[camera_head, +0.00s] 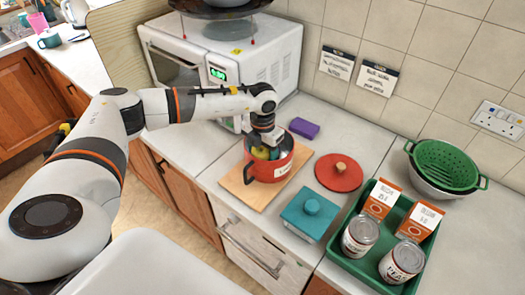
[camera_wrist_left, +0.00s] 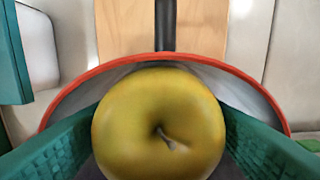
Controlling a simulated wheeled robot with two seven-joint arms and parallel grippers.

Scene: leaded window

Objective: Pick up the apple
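The yellow-green apple (camera_head: 262,153) is inside a red pot (camera_head: 272,172) on a wooden board. In the left wrist view the apple (camera_wrist_left: 158,125) fills the lower middle, its stem facing the camera. My left gripper (camera_head: 266,148) reaches down into the pot from above. Its green fingers flank the apple in the left wrist view (camera_wrist_left: 160,125), one at each side, with their tips partly hidden behind it. They look close to or touching its sides; whether they grip it I cannot tell. My right gripper is not in view.
A red lid (camera_head: 339,172) and a teal box (camera_head: 310,214) stand right of the board (camera_head: 239,186). A purple sponge (camera_head: 304,128) lies behind. A green tray (camera_head: 353,268) holds cans and cartons. A white microwave (camera_head: 265,50) stands behind the pot.

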